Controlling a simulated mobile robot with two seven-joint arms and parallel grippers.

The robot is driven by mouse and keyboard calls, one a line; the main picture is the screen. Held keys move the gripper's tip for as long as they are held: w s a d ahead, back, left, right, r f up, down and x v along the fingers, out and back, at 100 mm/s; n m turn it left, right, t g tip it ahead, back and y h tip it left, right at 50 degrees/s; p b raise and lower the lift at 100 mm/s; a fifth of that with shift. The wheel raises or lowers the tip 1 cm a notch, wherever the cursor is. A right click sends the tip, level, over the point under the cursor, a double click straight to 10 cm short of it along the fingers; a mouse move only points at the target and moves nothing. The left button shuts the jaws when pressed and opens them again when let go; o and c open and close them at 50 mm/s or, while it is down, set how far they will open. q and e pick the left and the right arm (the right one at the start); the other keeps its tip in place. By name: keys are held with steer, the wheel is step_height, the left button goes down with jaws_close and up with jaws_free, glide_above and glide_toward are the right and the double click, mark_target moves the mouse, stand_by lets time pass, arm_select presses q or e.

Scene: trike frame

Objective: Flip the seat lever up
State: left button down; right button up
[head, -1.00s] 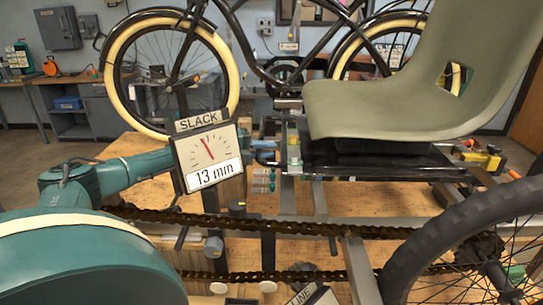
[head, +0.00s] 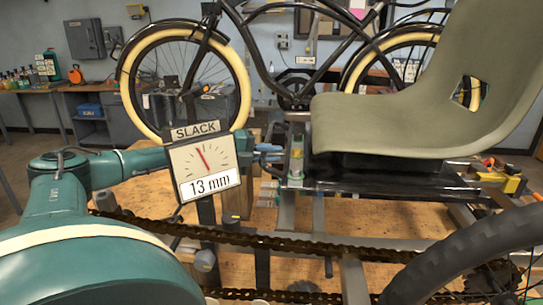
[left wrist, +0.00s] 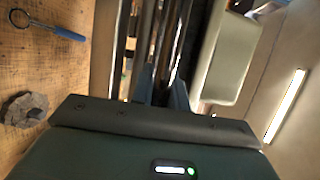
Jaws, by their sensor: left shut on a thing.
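The grey-green seat (head: 400,125) stands on a black frame at the right of the head view. Its pale side also shows in the left wrist view (left wrist: 222,60). My left gripper (head: 268,153) reaches in from the left, partly behind the slack gauge, to the left edge of the seat frame. In the left wrist view its two blue-grey fingers (left wrist: 161,88) are close together, shut on a narrow dark part between them. This appears to be the seat lever, but its shape and angle are mostly hidden. My right gripper is not in view.
The slack gauge (head: 205,165), reading 13 mm, stands in front of my left forearm. A chain (head: 250,238) and a black wheel (head: 455,255) are in the foreground. A wooden bench (head: 165,195) lies below. A cream-tyred bicycle (head: 240,75) is behind.

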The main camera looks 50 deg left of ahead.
arm_select(q)
steer(key=shift+r, duration=0.1)
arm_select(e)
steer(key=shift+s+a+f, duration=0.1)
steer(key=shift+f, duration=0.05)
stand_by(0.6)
arm_select(q)
steer(key=c, duration=1.4)
jaws_free()
steer(key=shift+o, duration=0.2)
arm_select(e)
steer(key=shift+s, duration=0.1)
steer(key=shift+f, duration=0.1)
arm_select(q)
steer(key=shift+b+v, duration=0.6)
steer(key=shift+v, duration=0.4)
steer(key=b+v, duration=0.2)
steer(key=v, duration=0.9)
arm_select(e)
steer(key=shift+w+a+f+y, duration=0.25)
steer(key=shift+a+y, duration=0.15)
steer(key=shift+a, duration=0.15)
